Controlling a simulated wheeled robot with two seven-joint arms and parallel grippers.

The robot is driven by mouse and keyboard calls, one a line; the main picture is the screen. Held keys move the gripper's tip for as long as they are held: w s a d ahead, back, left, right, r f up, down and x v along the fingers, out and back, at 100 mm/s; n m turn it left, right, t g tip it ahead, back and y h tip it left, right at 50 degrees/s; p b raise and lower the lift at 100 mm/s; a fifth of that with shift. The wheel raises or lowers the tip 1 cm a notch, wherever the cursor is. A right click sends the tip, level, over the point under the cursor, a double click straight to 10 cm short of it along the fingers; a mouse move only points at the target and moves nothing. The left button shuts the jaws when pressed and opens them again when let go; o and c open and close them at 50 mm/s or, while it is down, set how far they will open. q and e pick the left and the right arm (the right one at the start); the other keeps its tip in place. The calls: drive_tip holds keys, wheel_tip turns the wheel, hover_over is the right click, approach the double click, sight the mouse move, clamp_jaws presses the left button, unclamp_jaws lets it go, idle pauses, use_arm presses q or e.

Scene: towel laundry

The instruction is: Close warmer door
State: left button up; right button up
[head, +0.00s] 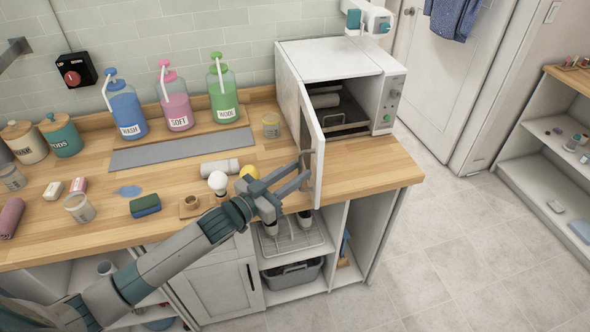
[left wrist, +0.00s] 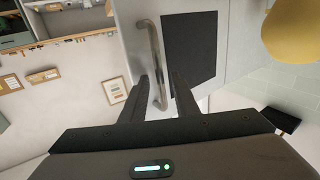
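The white warmer (head: 345,54) stands at the right end of the wooden counter. Its door (head: 306,125) is open, swung out toward the front from the left side. My left gripper (head: 303,174) is open near the door's free edge. In the left wrist view, the door (left wrist: 238,35) with its dark panel and the metal handle (left wrist: 153,50) lie ahead. The lower part of the handle appears between the two fingers; I cannot tell if they touch it. My right gripper is not in view.
Beside the arm on the counter (head: 385,170) are a white bulb-like item (head: 218,182), a yellow round object (head: 249,172), a rolled towel (head: 220,168) and a glass jar (head: 271,126). Blue, pink and green pump bottles (head: 225,95) stand at the back. The floor to the right is clear.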

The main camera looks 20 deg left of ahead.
use_arm(q)
drive_tip(key=shift+w, duration=0.1)
clamp_jaws()
drive_tip(key=shift+w+d, duration=0.15)
drive_tip(key=shift+d, duration=0.05)
